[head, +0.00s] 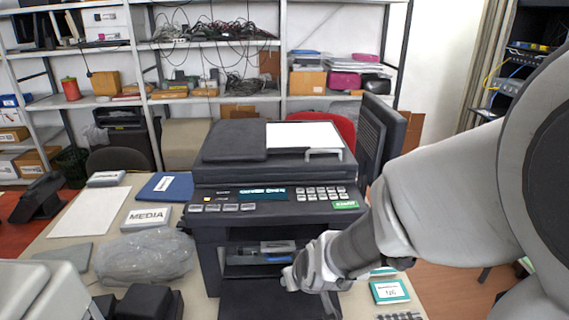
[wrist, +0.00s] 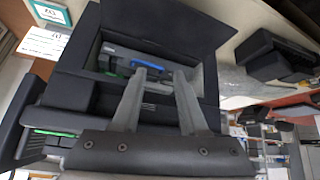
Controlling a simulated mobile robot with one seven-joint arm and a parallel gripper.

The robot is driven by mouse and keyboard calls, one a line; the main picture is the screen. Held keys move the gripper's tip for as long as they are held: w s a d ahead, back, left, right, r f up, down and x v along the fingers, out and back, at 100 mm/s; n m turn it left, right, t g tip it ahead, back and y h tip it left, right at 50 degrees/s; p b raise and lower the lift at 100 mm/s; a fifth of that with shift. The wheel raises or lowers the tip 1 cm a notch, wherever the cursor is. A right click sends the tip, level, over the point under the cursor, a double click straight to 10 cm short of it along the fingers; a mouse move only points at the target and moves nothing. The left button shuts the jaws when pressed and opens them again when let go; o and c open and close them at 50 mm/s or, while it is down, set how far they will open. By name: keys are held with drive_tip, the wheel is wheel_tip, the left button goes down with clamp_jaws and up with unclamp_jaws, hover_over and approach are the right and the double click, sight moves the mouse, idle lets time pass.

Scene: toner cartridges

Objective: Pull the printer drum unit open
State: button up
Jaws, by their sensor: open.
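The dark printer (head: 262,225) stands on the table, its front flap (head: 255,299) folded down and its front bay open. The drum unit (head: 262,250) sits inside the bay, grey with a blue part. In the wrist view the drum unit (wrist: 117,57) shows ahead of the fingers, with a blue handle (wrist: 148,65) across its edge. My gripper (head: 291,274) is in front of the bay's right side. In the wrist view my gripper (wrist: 156,76) is open and empty, its two fingers pointing at the bay near the blue handle. Whether they touch the unit I cannot tell.
A crumpled clear plastic bag (head: 146,256), a MEDIA box (head: 147,218) and a blue folder (head: 166,186) lie left of the printer. A teal-edged card box (head: 389,291) lies right of it. A dark monitor (head: 378,135) stands behind at right.

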drive_tip(key=w+f+n+t, duration=0.1)
drive_tip(key=f+n+t, duration=0.2)
drive_tip(key=n, duration=0.2)
drive_tip(key=a+f+n+t, duration=0.1)
drive_tip(key=f+n+t, duration=0.1)
drive_tip(key=f+n, duration=0.2)
drive_tip(key=w+f+n+t+h, duration=0.1)
drive_tip(key=f+n+t, duration=0.2)
drive_tip(key=f+n, duration=0.1)
drive_tip(key=shift+w+a+f+n+t+b, duration=0.15)
drive_tip(key=shift+w+n+t+b, duration=0.2)
drive_tip(key=shift+n, duration=0.45)
drive_tip(key=x, duration=0.3)
drive_tip(key=shift+w+r, duration=0.15)
drive_tip(key=shift+r, duration=0.1)
drive_tip(key=shift+w+a+f+b, duration=0.15)
drive_tip(key=shift+a+f+b, duration=0.1)
drive_tip(key=shift+b, duration=0.55)
drive_tip(key=shift+w+a+b, duration=0.1)
drive_tip(key=shift+w+b, duration=0.15)
drive_tip(key=shift+b, duration=0.65)
drive_tip(key=w+b, duration=0.1)
drive_tip(key=b, duration=0.2)
drive_tip(key=shift+b, duration=0.4)
drive_tip(key=b, duration=0.4)
drive_tip(key=shift+w+f+b, duration=0.25)
drive_tip(key=shift+w+b, duration=0.05)
drive_tip(key=shift+w, duration=0.05)
